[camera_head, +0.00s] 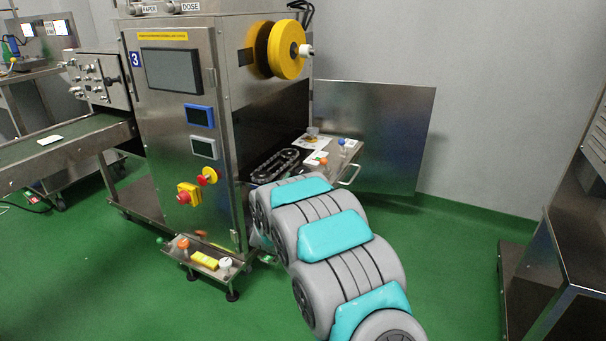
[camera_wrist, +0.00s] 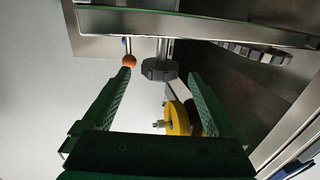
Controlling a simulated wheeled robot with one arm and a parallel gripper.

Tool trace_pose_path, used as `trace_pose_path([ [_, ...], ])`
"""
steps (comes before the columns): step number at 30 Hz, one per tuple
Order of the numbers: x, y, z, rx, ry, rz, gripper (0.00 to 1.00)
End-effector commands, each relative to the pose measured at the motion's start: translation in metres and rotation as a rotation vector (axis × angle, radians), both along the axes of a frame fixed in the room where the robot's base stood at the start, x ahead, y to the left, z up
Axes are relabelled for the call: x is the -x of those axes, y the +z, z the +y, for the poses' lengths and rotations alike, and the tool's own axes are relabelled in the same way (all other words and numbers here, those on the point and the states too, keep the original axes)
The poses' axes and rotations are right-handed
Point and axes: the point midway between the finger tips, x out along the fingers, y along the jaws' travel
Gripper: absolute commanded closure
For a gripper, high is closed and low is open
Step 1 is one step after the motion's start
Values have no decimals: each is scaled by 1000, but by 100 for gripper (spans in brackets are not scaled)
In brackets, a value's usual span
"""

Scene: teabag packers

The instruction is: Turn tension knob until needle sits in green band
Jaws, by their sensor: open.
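A dark knob with a notched rim (camera_wrist: 160,70) sits on a bright metal shaft in the wrist view; it looks like the tension knob, but no label shows. My gripper (camera_wrist: 159,77) is open, its two green fingers on either side of the knob in the picture. I see no finger touching it, and the depth gap is hard to judge. In the head view my arm hides the gripper and the knob. No needle or green band can be made out in either view.
The steel packing machine (camera_head: 168,130) stands left of my arm. An orange ball (camera_wrist: 129,61) is close to the left fingertip. A yellow reel (camera_wrist: 178,118) shows beyond the fingers. A small tray (camera_head: 345,158) is behind my arm. Green floor is free at right.

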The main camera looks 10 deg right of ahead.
Motion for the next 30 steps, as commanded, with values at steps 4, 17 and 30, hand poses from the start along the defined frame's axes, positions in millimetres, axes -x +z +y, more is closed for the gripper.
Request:
trace_pose_path([
  [4,-21,0,-8,-2,0,0,7],
  [17,-45,0,-17,0,2,1,7],
  [30,-44,0,-17,0,2,3,35],
])
